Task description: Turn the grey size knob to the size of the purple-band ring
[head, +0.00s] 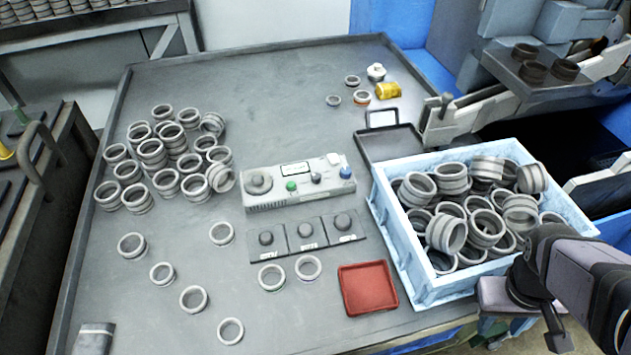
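A light control box (297,183) stands mid-table with a large round grey knob (258,182) at its left end. In front of it is a dark panel (285,247) with three dark grey knobs, each with a label too small to read. I cannot tell which knob is the grey size knob. Small rings (352,81) stand at the back right of the table; one ring (362,97) shows an orange band. I cannot make out a purple band on any ring. My gripper (548,318) is at the lower right, beyond the blue crate, away from the knobs. Its fingers are unclear.
A blue crate (397,232) full of grey rings stands at the right, beside a red tray (367,288). Stacked rings (152,152) fill the left; several loose rings lie in front. A yellow object (388,90) and dark tray (390,143) are behind. Clear table lies behind the control box.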

